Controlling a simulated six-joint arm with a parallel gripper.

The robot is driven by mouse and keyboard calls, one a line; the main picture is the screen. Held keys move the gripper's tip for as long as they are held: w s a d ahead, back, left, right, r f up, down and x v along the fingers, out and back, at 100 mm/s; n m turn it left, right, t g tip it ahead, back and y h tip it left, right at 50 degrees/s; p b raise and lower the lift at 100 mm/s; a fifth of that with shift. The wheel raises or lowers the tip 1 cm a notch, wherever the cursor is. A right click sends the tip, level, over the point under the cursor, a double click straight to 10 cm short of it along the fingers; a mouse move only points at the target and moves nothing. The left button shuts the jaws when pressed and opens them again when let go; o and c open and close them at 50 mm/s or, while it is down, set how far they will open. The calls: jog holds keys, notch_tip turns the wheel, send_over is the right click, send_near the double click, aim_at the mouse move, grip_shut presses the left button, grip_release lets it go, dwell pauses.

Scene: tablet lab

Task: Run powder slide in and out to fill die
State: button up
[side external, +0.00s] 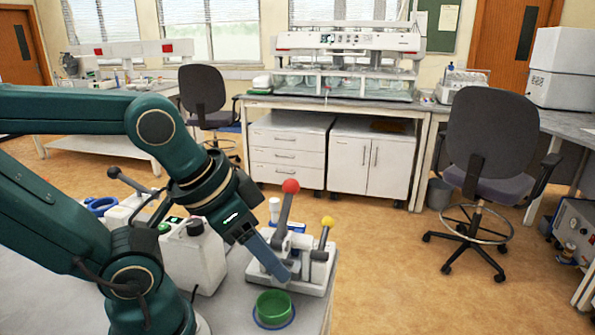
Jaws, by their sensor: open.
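A small white and grey hand press (312,284) stands near the right edge of the bench. It has a lever with a red ball (290,186) and a shorter lever with a yellow knob (327,222). My gripper (284,273) reaches down in front of the press's left part, its blue-grey fingers slanting down to the right. It is open, and nothing shows between its fingers. I cannot tell whether the fingers touch the press. The powder slide and die cannot be made out; my gripper hides part of the press.
A green dish (273,306) sits in front of the press, close to my fingertips. The bench edge drops off just right of the press.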

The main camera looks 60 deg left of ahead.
aim_at(274, 200)
jog(key=shift+o, duration=0.7)
notch_tip(274, 200, up, 6)
jog(key=f, duration=0.1)
jog(key=w+a+r+n+g, duration=0.1)
jog(key=w+a+n, duration=0.1)
jog(key=w+a, duration=0.1)
jog(key=w+a+r+n+g, duration=0.1)
jog(key=w+a+n, duration=0.1)
jog(key=w+a, duration=0.2)
jog(key=w+a+r+n+g+y, duration=0.1)
jog(key=w+a+r+n, duration=0.1)
jog(key=a, duration=0.3)
jog(key=shift+w+n+g, duration=0.3)
jog(key=shift+w+n, duration=0.2)
jog(key=shift+w, duration=0.2)
jog(key=w+a+f+n+g+h, duration=0.15)
jog(key=a+f+n, duration=0.25)
jog(key=a, duration=0.7)
jog(key=shift+g+y, duration=0.25)
jog(key=shift+s+d+f, duration=0.1)
jog(key=shift+d+f, duration=0.05)
jog(key=shift+f, duration=5.25)
grip_shut()
